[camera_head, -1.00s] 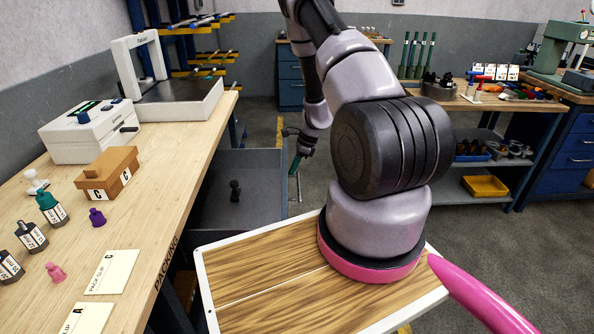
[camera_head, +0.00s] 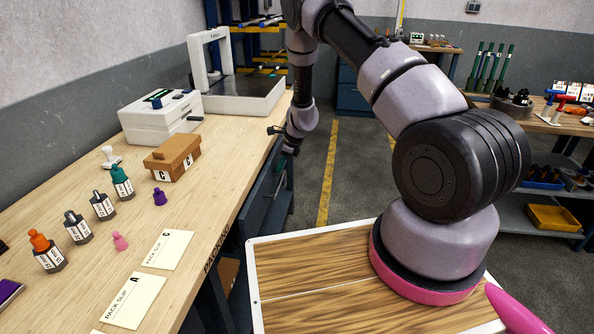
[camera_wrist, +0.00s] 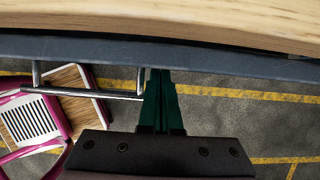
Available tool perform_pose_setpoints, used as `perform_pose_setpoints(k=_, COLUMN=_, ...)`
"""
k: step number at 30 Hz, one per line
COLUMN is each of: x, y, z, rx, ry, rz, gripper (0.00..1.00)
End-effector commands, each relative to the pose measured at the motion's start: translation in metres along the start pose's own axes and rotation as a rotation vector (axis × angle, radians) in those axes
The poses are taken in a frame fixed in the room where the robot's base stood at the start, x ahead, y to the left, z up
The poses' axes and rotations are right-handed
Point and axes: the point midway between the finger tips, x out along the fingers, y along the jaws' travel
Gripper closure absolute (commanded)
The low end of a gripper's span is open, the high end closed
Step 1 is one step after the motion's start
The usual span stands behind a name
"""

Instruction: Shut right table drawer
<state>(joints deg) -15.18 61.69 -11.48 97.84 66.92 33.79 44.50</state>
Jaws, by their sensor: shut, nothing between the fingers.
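The right table drawer (camera_head: 264,190) is in under the packing table's edge, with its blue-grey front showing in the head view and its inside out of sight. In the wrist view its front (camera_wrist: 225,62) runs along just beside the wooden tabletop edge, with a thin dark strip between them. Its metal bar handle (camera_wrist: 85,93) is left of my fingers. My gripper (camera_wrist: 160,90) is shut and empty, its dark green fingers reaching the drawer front just right of the handle. In the head view my gripper (camera_head: 282,140) is small and partly hidden at the table edge.
The packing table (camera_head: 222,170) carries a white printer-like box (camera_head: 160,120), a brown box (camera_head: 172,158), bottles and paper slips. A wood-topped surface (camera_head: 330,290) is in front. Grey floor with a yellow line (camera_head: 328,175) is clear right of the drawer.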

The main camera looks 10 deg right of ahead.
Motion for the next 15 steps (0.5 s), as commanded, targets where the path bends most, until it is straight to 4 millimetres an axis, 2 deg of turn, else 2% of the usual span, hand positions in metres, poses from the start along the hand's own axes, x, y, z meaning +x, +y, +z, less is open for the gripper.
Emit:
perform_pose_setpoints(k=1, x=0.003, y=0.0, z=0.008, rx=-0.004, ry=0.0, rz=0.0, gripper=1.0)
perform_pose_setpoints(k=6, x=0.01, y=0.0, z=0.025, rx=-0.001, ry=0.0, rz=0.0, gripper=1.0)
perform_pose_setpoints(k=15, x=0.013, y=0.0, z=0.034, rx=0.001, ry=-0.001, rz=0.0, gripper=1.0)
